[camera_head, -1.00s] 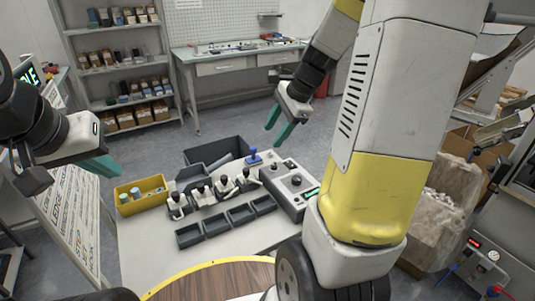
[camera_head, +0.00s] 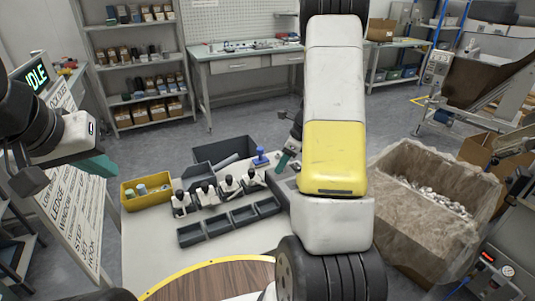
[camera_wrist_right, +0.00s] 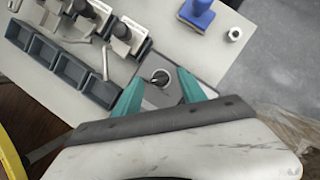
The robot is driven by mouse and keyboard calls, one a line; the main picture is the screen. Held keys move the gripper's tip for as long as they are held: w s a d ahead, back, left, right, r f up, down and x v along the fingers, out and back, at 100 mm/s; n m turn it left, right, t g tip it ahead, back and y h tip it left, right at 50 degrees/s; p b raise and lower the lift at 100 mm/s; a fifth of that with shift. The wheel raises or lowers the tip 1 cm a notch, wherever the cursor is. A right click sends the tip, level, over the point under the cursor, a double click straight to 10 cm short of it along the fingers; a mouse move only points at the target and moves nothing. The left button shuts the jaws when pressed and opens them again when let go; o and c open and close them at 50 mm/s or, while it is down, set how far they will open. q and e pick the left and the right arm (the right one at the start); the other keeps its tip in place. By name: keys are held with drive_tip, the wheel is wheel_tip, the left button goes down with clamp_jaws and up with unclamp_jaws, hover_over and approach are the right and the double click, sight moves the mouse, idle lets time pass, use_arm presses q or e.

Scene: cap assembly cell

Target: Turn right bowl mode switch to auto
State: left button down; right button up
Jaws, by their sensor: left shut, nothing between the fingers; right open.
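The grey control box (camera_head: 283,188) is mostly hidden behind my right arm in the head view. In the right wrist view a black round switch knob (camera_wrist_right: 160,78) with a pale pointer mark shows on the box's grey face (camera_wrist_right: 152,97). I cannot read labels around it or tell its setting. My right gripper (camera_wrist_right: 158,84) is open, its teal fingers on either side of the knob in that view; contact cannot be told. In the head view its teal tip (camera_head: 283,162) shows beside my arm. My left gripper (camera_head: 104,168) is shut and empty, away at the left.
Several black-and-white parts (camera_head: 206,196) stand behind a row of dark trays (camera_head: 244,215). A yellow bin (camera_head: 131,202), a dark bin (camera_head: 226,150) and a blue stamp-like object (camera_head: 261,157) are on the table. A lined carton (camera_head: 415,210) stands at the right. A screen (camera_head: 36,80) reads IDLE.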

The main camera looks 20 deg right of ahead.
drive_tip(key=shift+w+a+f, duration=0.1)
drive_tip(key=shift+a+f, duration=0.05)
drive_tip(key=shift+f, duration=0.25)
clamp_jaws()
